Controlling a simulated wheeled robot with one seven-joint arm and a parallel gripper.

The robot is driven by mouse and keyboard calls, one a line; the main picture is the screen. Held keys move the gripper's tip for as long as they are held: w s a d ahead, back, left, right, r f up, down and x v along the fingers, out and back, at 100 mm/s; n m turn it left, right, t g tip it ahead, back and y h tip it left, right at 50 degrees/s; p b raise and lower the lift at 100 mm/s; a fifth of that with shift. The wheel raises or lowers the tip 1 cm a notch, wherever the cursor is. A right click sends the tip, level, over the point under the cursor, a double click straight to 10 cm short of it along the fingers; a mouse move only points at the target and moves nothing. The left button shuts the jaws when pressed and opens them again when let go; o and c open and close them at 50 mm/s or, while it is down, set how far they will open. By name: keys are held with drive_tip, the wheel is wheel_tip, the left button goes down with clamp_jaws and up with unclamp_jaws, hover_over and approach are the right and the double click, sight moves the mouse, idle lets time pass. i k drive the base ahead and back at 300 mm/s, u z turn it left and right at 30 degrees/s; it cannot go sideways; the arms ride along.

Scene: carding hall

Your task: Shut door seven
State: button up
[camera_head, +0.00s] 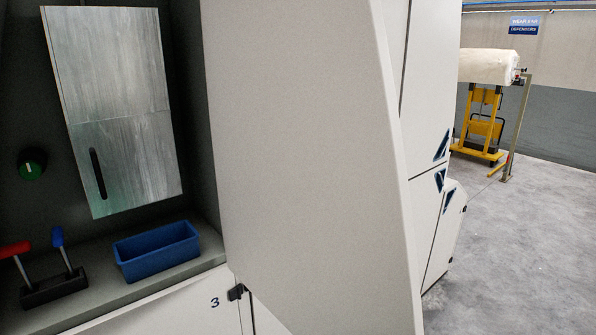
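No door with a readable number seven shows in the head view. A large plain off-white panel (300,160) fills the middle and stands close to me. It looks like a door standing out from the machine, but no number or handle shows on its visible face, so I cannot tell which door it is. A lower white panel (180,308) carries the number 3 and has a small black catch or hinge (237,292) at its right. My gripper is not in view.
At left, a recess holds a grey metal cover (120,110) with a dark handle slot, a green knob (32,163), a blue bin (157,252) and red- and blue-handled levers. White machine panels (430,190) stand behind. Open floor (530,240) lies right, with a yellow trolley (480,130).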

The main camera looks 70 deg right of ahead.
sight(310, 166)
drive_tip(key=k, duration=0.65)
drive_tip(key=u, duration=1.15)
drive_tip(key=k, duration=1.9)
drive_tip(key=z, duration=1.3)
drive_tip(key=i, duration=1)
